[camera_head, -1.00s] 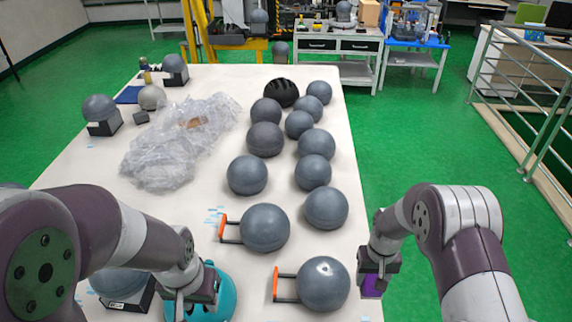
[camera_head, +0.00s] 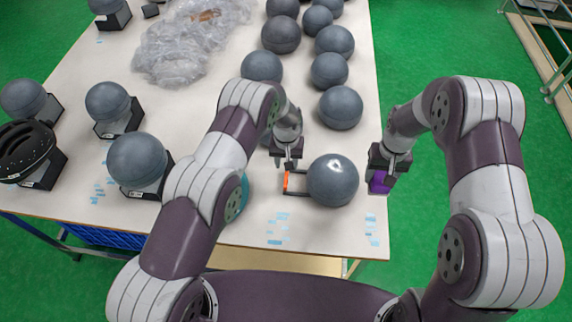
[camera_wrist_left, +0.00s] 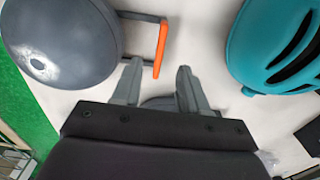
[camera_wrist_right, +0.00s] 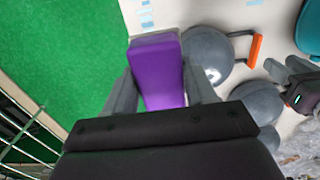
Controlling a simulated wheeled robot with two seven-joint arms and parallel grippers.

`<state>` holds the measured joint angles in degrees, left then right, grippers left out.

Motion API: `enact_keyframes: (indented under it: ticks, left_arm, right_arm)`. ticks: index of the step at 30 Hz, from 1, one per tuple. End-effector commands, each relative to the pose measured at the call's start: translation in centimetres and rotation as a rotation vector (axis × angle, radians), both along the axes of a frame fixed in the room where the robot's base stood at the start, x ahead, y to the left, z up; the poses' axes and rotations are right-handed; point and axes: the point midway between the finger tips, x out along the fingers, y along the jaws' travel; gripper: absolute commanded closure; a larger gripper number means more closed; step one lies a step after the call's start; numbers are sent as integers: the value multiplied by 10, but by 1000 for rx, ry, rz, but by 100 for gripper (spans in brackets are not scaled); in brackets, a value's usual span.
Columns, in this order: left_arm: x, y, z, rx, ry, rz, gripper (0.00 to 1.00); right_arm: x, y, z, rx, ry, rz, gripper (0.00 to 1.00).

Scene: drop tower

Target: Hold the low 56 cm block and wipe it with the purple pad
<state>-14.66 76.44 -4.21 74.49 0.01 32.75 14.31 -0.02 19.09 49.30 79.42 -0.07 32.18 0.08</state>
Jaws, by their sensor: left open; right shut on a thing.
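The grey block (camera_head: 333,180) is a round ball with a pale spot on top and an orange-ended handle (camera_head: 286,182) on its left. The block also shows at the upper left of the left wrist view (camera_wrist_left: 60,40). My left gripper (camera_head: 287,160) is open and empty at the handle's orange bar; in its wrist view the bar's lower end shows between the fingertips (camera_wrist_left: 158,72). My right gripper (camera_head: 382,170) is shut on the purple pad (camera_head: 379,182), right of the block and apart from it. The pad fills the fingers in the right wrist view (camera_wrist_right: 157,70).
Several other grey balls stand behind, the nearest (camera_head: 340,107) just beyond the block. A teal helmet (camera_wrist_left: 280,45) lies left of the handle, mostly hidden by my left arm in the head view. Balls on black stands (camera_head: 137,160) and clear plastic wrap (camera_head: 180,45) are further left.

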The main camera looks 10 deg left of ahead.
Motion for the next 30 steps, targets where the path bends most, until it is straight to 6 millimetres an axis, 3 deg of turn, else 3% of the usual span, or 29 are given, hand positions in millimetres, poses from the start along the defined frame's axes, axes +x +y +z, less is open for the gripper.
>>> enact_keyframes:
  ticks: [15, 21, 27, 28, 30]
  left_arm:
    - [-3, 2, -104, 3, 9, 16, 57]
    - [-4, 2, -118, 3, 9, 16, 57]
    - [-3, 2, -118, 3, 9, 15, 57]
    - [-3, 2, -118, 3, 9, 15, 60]
    - [-3, 2, -118, 3, 9, 15, 83]
  right_arm:
    - [0, 0, 0, 0, 0, 0, 69]
    - [0, 0, 0, 0, 0, 0, 69]
    - [0, 0, 0, 0, 0, 0, 69]
    - [0, 0, 0, 0, 0, 0, 69]
    - [0, 0, 0, 0, 0, 0, 69]
